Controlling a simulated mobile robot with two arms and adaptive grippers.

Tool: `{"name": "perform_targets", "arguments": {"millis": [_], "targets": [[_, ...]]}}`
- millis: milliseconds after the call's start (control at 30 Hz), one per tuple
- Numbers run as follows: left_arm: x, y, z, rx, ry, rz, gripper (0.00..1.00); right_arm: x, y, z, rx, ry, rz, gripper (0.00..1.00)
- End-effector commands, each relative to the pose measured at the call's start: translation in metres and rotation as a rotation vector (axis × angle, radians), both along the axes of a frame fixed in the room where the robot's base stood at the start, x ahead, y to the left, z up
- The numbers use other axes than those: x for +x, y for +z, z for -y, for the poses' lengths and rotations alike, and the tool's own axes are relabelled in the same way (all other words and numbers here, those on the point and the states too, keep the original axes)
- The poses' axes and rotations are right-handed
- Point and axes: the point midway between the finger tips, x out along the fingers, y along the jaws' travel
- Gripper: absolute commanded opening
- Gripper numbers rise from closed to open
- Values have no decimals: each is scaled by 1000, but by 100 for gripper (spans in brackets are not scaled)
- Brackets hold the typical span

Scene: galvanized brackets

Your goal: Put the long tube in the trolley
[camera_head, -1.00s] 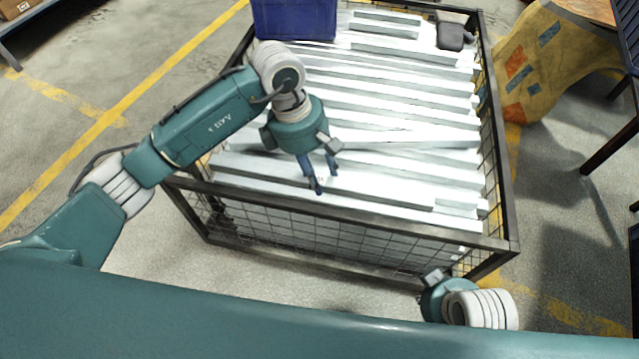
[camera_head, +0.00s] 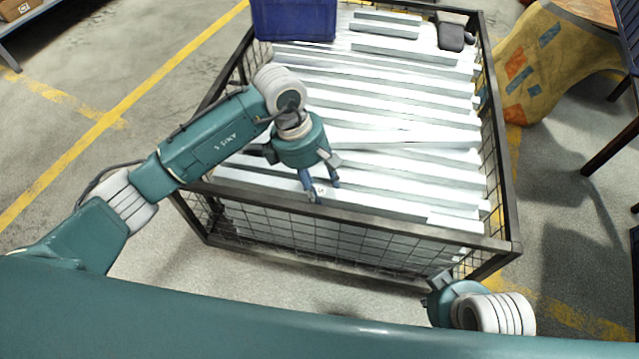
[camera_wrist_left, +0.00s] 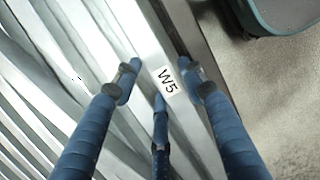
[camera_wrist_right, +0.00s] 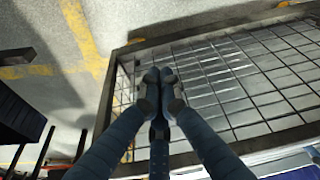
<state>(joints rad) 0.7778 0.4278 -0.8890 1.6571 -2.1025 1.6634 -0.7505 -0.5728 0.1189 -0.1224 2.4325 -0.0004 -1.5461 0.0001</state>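Long pale galvanized tubes fill a wire mesh cage (camera_head: 507,190). The tube labelled W5 (camera_wrist_left: 168,84) lies along the cage's near side; its label also shows in the head view (camera_head: 320,190). My left gripper (camera_head: 322,190) is over this tube. In the left wrist view its fingers (camera_wrist_left: 160,68) are apart, on either side of the tube and close to it; I cannot tell whether they touch it. My right gripper (camera_wrist_right: 158,80) is shut and empty outside the cage's mesh side. Its fingers are hidden in the head view. I cannot identify a trolley in these frames.
A blue bin (camera_head: 293,20) and a dark grey object (camera_head: 452,37) rest at the cage's far end. A patterned yellow curved object (camera_head: 540,65) and dark-legged furniture (camera_head: 612,145) stand on the right. The floor (camera_head: 75,65) to the left is mostly clear.

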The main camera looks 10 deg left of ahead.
Motion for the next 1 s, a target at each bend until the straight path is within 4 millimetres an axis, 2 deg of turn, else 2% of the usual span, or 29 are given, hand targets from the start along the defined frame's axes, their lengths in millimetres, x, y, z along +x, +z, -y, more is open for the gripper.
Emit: {"name": "perform_targets", "arguments": {"millis": [100, 233, 300, 500, 700, 833, 1000], "targets": [[0, 1, 0, 1, 0, -2, 42, 0, 2, 0, 0, 0, 1, 0], [1, 13, -3, 2, 1, 1, 42, 3, -1, 0, 1, 0, 5, 0], [2, 25, -7, 3, 1, 3, 42, 5, -14, -1, -1, 1, -8, 0], [3, 69, -17, 1, 0, 3, 42, 9, -37, -2, 0, 2, -21, 0], [3, 103, -26, 2, 0, 2, 42, 11, -54, -3, -1, 3, -28, 0], [3, 115, -29, 1, 0, 0, 42, 11, -60, -3, -1, 5, -31, 0], [3, 119, -30, 1, 1, -1, 42, 11, -63, -3, -1, 5, -31, 0]]}}
